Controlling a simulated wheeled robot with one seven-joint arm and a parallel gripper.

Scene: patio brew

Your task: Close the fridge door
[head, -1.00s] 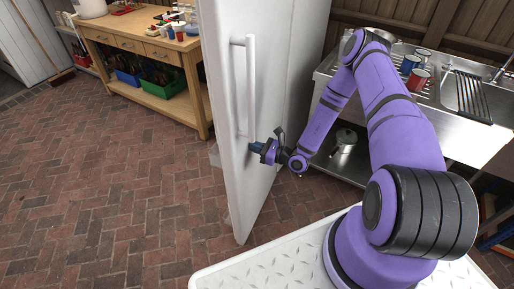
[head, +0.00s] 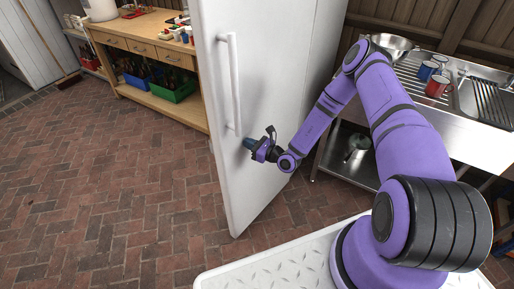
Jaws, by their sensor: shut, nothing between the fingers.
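The white fridge door (head: 265,75) stands tall in the middle of the head view, its outer face towards me. Its long vertical handle (head: 234,80) is near the left edge of that face. My gripper (head: 246,142) is shut and empty, just right of the handle's lower end. Its tips are at or very near the door's face; I cannot tell whether they touch. It is not around the handle. The fridge's inside and any gap at the door are hidden from this side.
A wooden workbench (head: 160,46) with crates on its shelf stands back left. A metal sink counter (head: 465,125) with a bowl (head: 393,47) and mugs (head: 437,87) is on the right, beyond my arm. The brick floor (head: 90,170) left of the door is clear.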

